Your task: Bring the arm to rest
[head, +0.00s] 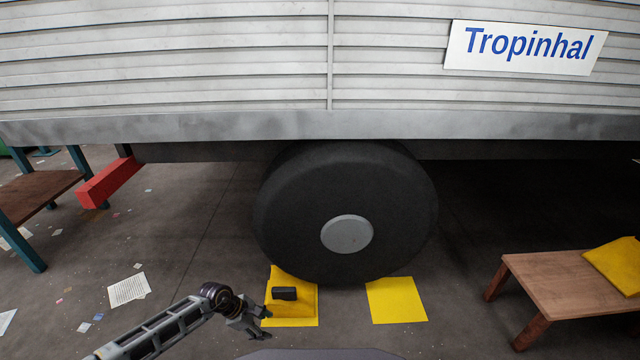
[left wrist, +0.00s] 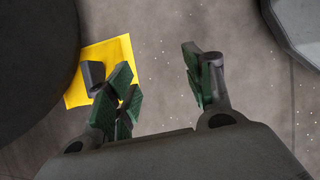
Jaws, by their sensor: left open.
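My left gripper (head: 256,322) is open and empty, low over the floor just in front of the left yellow floor square (head: 305,322). Its two green-padded fingers stand apart in the left wrist view (left wrist: 162,85). A yellow wedge-like block (head: 290,303) with a dark grip (head: 285,293) sits on that square, against the lower left of the big black wheel (head: 290,215). The dark grip shows behind the left finger in the wrist view (left wrist: 93,73), apart from it as far as I can tell. My right gripper is not in view.
A bare yellow square (head: 397,300) lies right of the wheel. A wooden bench (head: 540,275) with a yellow object (head: 617,262) stands at right. A table (head: 35,195) and a red bar (head: 108,183) are at left. The slatted truck body (head: 200,60) overhangs. Papers (head: 128,290) litter the floor.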

